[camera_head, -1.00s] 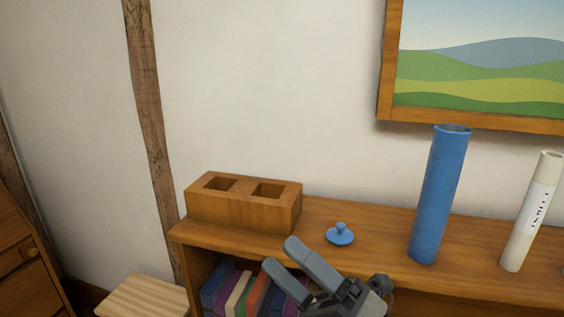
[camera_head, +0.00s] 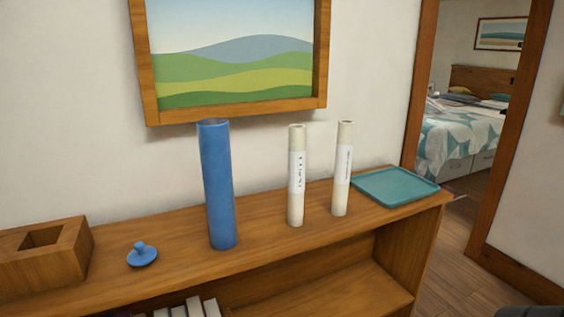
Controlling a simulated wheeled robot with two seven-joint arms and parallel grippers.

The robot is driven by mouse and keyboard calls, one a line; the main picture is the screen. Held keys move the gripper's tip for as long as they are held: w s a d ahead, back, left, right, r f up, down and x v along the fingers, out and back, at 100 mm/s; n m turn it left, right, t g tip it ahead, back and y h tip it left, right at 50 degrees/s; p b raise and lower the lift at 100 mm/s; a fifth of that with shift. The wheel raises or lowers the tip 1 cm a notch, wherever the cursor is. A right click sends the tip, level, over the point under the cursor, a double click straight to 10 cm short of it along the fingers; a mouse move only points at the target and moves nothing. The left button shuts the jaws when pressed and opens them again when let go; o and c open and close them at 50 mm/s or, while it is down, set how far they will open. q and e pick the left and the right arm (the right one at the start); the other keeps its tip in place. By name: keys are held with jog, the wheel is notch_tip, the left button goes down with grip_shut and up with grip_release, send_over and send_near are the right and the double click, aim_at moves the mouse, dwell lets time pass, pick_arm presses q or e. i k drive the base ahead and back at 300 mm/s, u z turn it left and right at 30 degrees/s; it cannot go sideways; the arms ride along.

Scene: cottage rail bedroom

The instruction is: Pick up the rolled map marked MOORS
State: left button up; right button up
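Two cream rolled maps stand upright on top of the wooden bookcase. The left rolled map (camera_head: 296,177) and the right rolled map (camera_head: 342,170) each carry a white label with small dark lettering that I cannot read, so I cannot tell which is marked MOORS. A tall blue tube (camera_head: 217,185), open at the top, stands left of them. Its blue knobbed lid (camera_head: 142,255) lies apart on the shelf top. Neither gripper shows clearly; only a dark piece is at the bottom right corner.
The bookcase top (camera_head: 270,255) is bare in front of the maps. A wooden block with a square hole (camera_head: 45,252) stands at the left, and a teal tray (camera_head: 396,186) at the right end. A framed landscape (camera_head: 235,100) hangs behind. A doorway opens right.

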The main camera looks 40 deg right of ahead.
aim_at(345, 129)
jog(key=z, duration=1.65)
jog(key=k, duration=1.25)
jog(key=u, duration=0.95)
jog(key=i, duration=1.4)
jog(key=z, duration=0.35)
